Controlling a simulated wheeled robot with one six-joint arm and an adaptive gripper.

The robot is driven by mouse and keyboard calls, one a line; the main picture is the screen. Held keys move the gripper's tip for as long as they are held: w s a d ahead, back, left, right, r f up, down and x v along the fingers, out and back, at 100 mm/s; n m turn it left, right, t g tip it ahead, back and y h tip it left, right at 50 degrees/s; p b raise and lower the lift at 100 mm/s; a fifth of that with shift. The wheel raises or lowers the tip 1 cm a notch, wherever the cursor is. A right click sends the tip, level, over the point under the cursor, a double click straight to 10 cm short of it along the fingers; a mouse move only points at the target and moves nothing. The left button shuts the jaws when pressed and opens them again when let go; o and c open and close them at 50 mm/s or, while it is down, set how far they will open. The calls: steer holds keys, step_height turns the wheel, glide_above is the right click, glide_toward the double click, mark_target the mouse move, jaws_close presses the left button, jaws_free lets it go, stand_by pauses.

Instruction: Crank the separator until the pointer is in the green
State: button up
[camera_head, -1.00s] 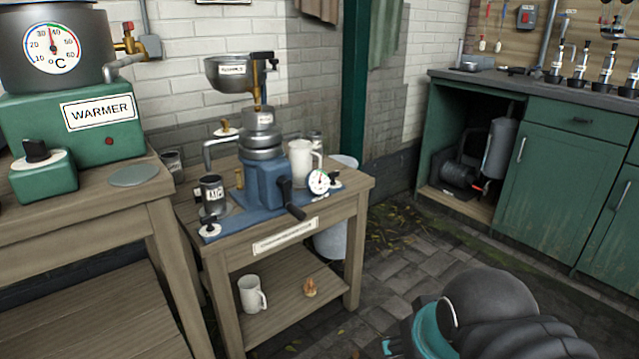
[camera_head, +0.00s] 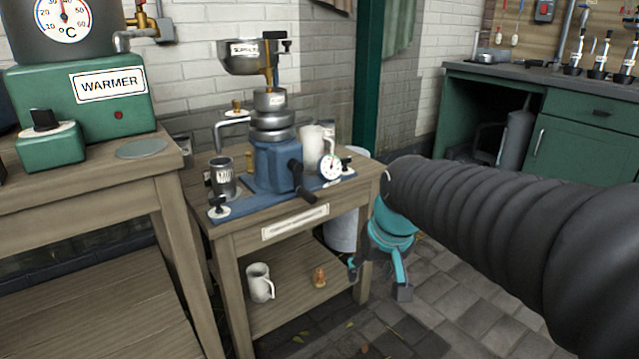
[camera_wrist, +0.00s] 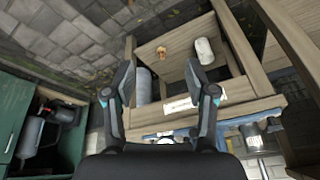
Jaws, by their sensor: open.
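The blue separator (camera_head: 268,165) stands on a small wooden table, with a metal bowl (camera_head: 247,58) on top. Its dark crank handle (camera_head: 305,184) hangs at the front right, slanting down to the right. A round white gauge (camera_head: 330,167) sits right of the crank; its pointer and coloured arc are too small to read surely. My gripper (camera_head: 378,281) is at the table's right front, lower than the tabletop and apart from the crank. In the wrist view my gripper (camera_wrist: 158,95) is open and empty, its fingers facing the table's lower part.
A metal cup (camera_head: 222,177) and a white jug (camera_head: 316,145) stand by the separator. A white mug (camera_head: 259,283) and a small brown object (camera_head: 319,276) are on the lower shelf. The warmer (camera_head: 88,105) is at left, a green cabinet (camera_head: 575,141) at right. Paved floor lies between.

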steer(key=w+a+n+y+b, duration=0.15)
steer(key=w+a, duration=0.25)
steer(key=w, duration=0.7)
steer(key=n+t+y, duration=0.1)
steer(key=n+t, duration=0.1)
steer(key=n, duration=0.1)
glide_toward(310, 193)
steer(key=f, duration=0.2)
steer(key=shift+w+a+f+n, duration=0.1)
steer(key=shift+w+a+n, duration=0.15)
steer(key=shift+w+n, duration=0.3)
steer(key=shift+b+x, duration=1.4)
steer(key=shift+x, duration=2.6)
steer(key=shift+w+a+f, duration=0.15)
steer(key=shift+a+f, duration=0.1)
jaws_close()
